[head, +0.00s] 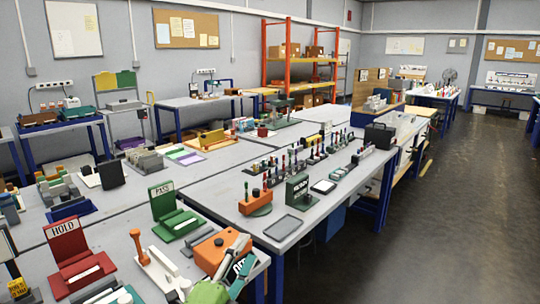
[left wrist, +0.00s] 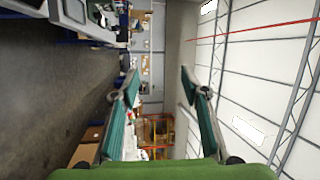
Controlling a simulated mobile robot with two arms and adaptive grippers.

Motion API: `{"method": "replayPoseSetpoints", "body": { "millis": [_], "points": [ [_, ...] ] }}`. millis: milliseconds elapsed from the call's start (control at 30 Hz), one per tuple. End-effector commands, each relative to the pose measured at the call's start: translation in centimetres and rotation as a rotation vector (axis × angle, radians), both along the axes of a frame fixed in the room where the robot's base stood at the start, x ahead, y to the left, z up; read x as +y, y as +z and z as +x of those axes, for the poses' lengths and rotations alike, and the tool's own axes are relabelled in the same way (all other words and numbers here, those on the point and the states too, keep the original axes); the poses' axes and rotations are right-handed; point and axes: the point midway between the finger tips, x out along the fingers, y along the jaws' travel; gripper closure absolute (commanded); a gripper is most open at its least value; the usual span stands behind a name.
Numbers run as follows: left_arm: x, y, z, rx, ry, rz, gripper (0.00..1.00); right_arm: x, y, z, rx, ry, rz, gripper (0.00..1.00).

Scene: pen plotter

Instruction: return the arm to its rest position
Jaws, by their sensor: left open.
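My left gripper (head: 230,281) shows at the bottom edge of the head view, as a pale green body with a dark, lettered part. It is in front of the near bench, close to an orange block-shaped device (head: 213,252). In the left wrist view the two teal fingers (left wrist: 159,82) stand wide apart with nothing between them. The wrist view looks out sideways over the room, with the wall and the floor in it. My right gripper is in neither view.
A red HOLD stand (head: 66,240) and a green PASS stand (head: 164,200) are on the near bench. A grey tray (head: 283,228) and several small tools are on the bench beyond. The floor (head: 440,220) at the right is clear.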

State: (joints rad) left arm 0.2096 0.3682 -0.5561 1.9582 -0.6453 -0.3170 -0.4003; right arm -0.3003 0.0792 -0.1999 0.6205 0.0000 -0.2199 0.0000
Motion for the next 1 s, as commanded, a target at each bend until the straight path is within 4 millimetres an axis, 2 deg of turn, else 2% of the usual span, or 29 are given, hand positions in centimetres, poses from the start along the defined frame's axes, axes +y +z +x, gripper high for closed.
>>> {"method": "replayPoseSetpoints", "body": {
  "millis": [33,100,167,200,267,300,400,500,600,900,1000],
  "points": [
    [2.4,-2.7,-0.8,0.134,0.079,-0.120,0.59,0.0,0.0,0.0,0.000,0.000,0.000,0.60],
    [5.7,-6.6,-2.4,0.322,0.194,-0.276,0.59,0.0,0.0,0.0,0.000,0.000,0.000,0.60],
    [8.0,-10.1,-4.4,0.473,0.286,-0.390,0.59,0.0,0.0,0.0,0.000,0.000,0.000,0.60],
    [9.3,-12.4,-6.0,0.571,0.346,-0.459,0.59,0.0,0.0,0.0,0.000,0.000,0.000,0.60],
    [11.0,-15.6,-8.8,0.710,0.432,-0.552,0.59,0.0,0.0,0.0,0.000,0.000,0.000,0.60],
    [11.8,-17.6,-10.8,0.797,0.488,-0.609,0.59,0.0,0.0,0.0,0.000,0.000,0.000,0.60],
    [13.3,-21.5,-15.9,0.985,0.608,-0.718,0.59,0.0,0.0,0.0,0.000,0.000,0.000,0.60],
    [14.0,-24.0,-20.3,1.127,0.703,-0.790,0.59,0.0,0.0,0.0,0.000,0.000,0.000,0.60],
    [14.4,-25.6,-24.2,1.240,0.780,-0.840,0.59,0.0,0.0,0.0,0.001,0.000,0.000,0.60],
    [14.6,-27.9,-34.4,1.515,0.978,-0.938,0.59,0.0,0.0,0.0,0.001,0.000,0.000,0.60],
    [14.5,-30.6,-33.2,1.515,0.979,-0.928,0.59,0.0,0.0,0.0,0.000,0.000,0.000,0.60]
  ]
}}
